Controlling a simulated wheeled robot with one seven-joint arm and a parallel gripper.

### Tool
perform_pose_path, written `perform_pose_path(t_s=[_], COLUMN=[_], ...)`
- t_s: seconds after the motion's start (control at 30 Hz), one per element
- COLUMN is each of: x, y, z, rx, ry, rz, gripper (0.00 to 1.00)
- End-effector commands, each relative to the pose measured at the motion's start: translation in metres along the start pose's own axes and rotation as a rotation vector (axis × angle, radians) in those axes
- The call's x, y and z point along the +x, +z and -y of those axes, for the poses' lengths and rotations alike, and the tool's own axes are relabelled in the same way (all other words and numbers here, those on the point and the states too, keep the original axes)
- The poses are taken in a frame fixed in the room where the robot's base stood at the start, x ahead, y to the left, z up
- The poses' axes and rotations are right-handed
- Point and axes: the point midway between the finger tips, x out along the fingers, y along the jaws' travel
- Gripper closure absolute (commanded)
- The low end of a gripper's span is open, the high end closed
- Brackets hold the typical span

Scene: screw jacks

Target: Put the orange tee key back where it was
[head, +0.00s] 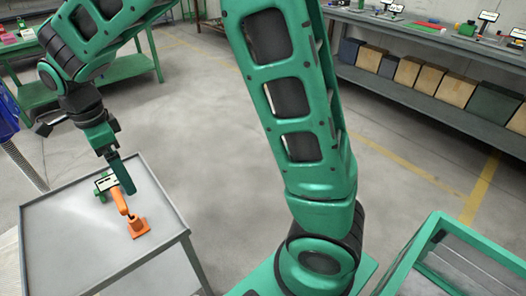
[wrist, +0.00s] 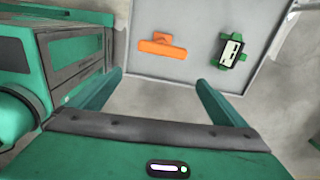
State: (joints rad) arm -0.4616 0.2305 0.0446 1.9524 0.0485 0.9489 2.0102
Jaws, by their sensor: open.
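The orange tee key (head: 138,228) is on the grey-topped table at the left in the head view. In the wrist view the orange tee key (wrist: 162,48) shows as a T shape, beyond my fingertips and between their lines. My gripper (head: 122,190) hangs over the table, close to the key in the head view. In the wrist view my gripper (wrist: 160,78) has its two fingers wide apart with nothing between them. I cannot tell its exact height above the key.
A small green device with a white label (wrist: 232,48) lies to the right of the key in the wrist view. The grey table (head: 75,245) is otherwise bare. A green-framed bench (head: 445,245) stands at lower right, and a long shelf with boxes (head: 408,74) at upper right.

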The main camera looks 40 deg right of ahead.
Motion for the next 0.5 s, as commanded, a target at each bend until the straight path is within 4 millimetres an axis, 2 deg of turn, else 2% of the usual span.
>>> perform_pose_path(t_s=[0.03, 0.17, 0.2, 0.27, 0.4, 0.5], x=[-0.007, -0.025, -0.029, -0.035, -0.044, -0.046], y=[-0.026, -0.102, -0.125, -0.159, -0.227, -0.266], z=[-0.002, -0.020, -0.029, -0.045, -0.091, -0.130], rx=[-0.023, -0.151, -0.195, -0.260, -0.415, -0.525], ry=[-0.006, -0.010, -0.009, -0.005, 0.005, 0.011], rz=[-0.005, -0.022, -0.027, -0.033, -0.037, -0.033], gripper=[0.04, 0.04, 0.04, 0.04, 0.04, 0.04])
